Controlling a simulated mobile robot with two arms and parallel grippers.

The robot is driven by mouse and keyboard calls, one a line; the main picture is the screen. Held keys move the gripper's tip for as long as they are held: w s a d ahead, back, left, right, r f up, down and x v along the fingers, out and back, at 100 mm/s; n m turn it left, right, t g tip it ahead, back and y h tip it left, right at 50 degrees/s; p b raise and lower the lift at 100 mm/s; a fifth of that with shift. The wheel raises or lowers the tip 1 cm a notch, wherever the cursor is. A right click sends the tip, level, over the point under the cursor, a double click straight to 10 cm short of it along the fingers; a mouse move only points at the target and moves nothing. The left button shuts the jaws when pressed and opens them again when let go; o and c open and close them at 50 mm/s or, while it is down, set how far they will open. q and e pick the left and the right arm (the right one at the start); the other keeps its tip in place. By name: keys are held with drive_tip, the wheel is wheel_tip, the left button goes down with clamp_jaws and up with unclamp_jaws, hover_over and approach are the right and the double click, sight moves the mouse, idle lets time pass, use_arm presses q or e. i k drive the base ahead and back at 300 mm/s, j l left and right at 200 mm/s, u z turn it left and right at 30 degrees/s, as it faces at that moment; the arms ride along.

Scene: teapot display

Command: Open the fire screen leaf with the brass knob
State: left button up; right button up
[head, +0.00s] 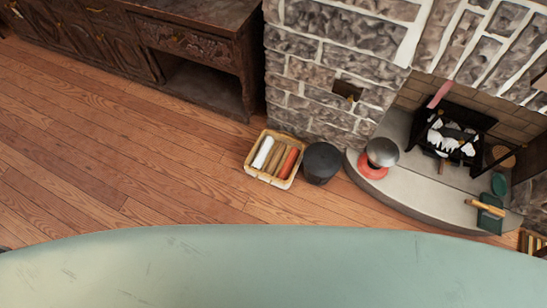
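I cannot make out a fire screen leaf or a brass knob in the head view. The stone fireplace is at the right, with a black metal grate (478,120) holding pale and dark pieces in its opening. Part of the fireplace is cut off by the right edge of the picture. Neither of my grippers is in view.
A pale green curved surface (270,265) fills the bottom. A curved stone hearth (415,190) bears a metal pot (382,151) and a green dustpan (490,218). A basket (273,158) and black bucket (321,162) stand beside it. Wooden floor (110,150) is clear at left, before a dark cabinet (205,85).

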sight(460, 141)
drive_tip(key=z, duration=1.55)
